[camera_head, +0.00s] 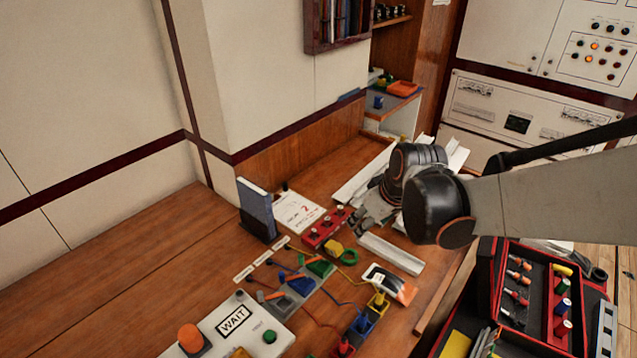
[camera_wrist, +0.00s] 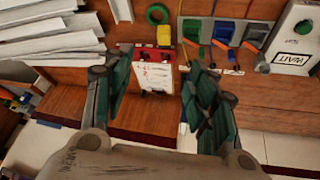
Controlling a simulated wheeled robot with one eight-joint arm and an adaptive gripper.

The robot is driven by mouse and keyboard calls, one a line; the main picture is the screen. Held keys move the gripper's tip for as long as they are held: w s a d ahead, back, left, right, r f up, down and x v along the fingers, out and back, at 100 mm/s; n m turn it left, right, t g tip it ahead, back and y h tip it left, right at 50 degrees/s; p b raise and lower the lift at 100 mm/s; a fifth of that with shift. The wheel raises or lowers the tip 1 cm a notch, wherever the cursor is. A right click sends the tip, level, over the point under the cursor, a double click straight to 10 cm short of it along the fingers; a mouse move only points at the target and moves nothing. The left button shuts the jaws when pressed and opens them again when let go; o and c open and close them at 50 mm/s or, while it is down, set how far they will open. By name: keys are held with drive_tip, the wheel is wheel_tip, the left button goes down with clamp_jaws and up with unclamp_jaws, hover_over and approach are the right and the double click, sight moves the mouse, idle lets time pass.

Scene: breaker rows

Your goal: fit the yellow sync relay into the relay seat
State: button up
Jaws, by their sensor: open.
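A small yellow block that looks like the sync relay (camera_head: 333,247) stands on the wooden bench beside a green ring. It also shows in the wrist view (camera_wrist: 164,36), beyond my fingers and apart from them. My gripper (camera_head: 368,217) is above the bench, near a red strip (camera_head: 322,230) with dark knobs. In the wrist view my gripper (camera_wrist: 162,95) has its green-padded fingers spread wide with nothing held between them. The relay seat cannot be made out for certain; the red strip lies right behind the yellow block, partly hidden in the wrist view.
A WAIT box (camera_head: 233,322), a blue binder (camera_head: 257,208), a white card (camera_head: 298,211) and coloured cables occupy the bench. A red toolbox (camera_head: 527,300) stands at right. The left bench is clear.

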drive_tip(key=w+a+f+n+g+p, duration=0.1)
drive_tip(key=w+a+f+n+p, duration=0.15)
drive_tip(key=w+f, duration=0.5)
drive_tip(key=b, duration=0.5)
approach(337, 246)
drive_tip(key=shift+n+y, duration=0.35)
drive_tip(key=shift+y, duration=0.05)
drive_tip(key=x, duration=0.8)
drive_tip(key=shift+d+f, duration=0.3)
drive_tip(key=shift+f, duration=0.05)
drive_tip(key=shift+r, duration=0.1)
clamp_jaws()
drive_tip(key=shift+r, duration=0.1)
